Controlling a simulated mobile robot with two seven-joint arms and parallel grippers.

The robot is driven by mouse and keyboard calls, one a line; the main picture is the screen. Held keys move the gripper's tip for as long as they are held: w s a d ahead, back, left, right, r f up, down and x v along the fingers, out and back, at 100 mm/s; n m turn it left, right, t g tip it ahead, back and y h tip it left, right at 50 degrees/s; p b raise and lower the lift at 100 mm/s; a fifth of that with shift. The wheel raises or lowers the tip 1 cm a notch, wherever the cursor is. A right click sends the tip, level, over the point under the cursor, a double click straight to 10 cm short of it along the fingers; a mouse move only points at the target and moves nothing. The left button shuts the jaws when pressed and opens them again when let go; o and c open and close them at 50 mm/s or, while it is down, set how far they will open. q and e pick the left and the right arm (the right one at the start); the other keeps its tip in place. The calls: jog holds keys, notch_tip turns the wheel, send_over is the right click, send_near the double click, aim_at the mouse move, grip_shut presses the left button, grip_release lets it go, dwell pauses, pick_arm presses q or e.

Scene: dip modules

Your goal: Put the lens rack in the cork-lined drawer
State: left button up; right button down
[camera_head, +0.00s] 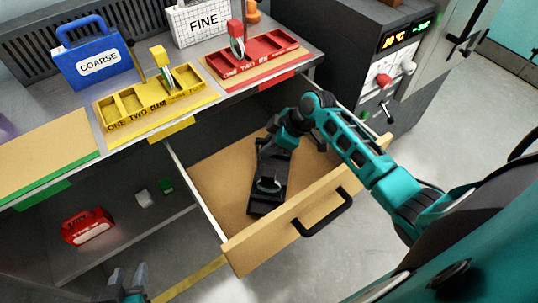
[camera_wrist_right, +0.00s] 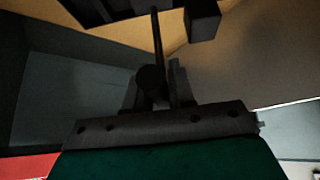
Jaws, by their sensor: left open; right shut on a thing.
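The dark lens rack (camera_head: 267,190), with a clear round lens standing in it, is inside the open cork-lined drawer (camera_head: 214,165), over its tan floor. Whether it rests on the floor or hangs just above it I cannot tell. My right gripper (camera_head: 272,146) reaches down into the drawer and is shut on the rack at its far end. In the right wrist view, the gripper (camera_wrist_right: 158,85) is dark, with a thin dark post and part of the dark rack (camera_wrist_right: 120,8) beyond it. My left gripper (camera_head: 130,283) is open and empty at the bottom left, outside the drawer.
A yellow rack (camera_head: 125,120) and a red rack (camera_head: 250,73) stand on the bench above. A blue COARSE case (camera_head: 92,68) and white FINE case (camera_head: 200,22) stand behind. A red case (camera_head: 88,227) sits on the lower shelf. The drawer's front panel and black handle (camera_head: 325,215) stick out.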

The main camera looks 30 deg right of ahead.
notch_tip(320, 180, down, 4)
jog(key=shift+f+b, duration=0.1)
jog(key=shift+b, duration=0.3)
jog(key=c, duration=1)
grip_release()
jog(key=shift+o, duration=0.2)
jog(key=p+v, duration=0.2)
jog(key=v, duration=1)
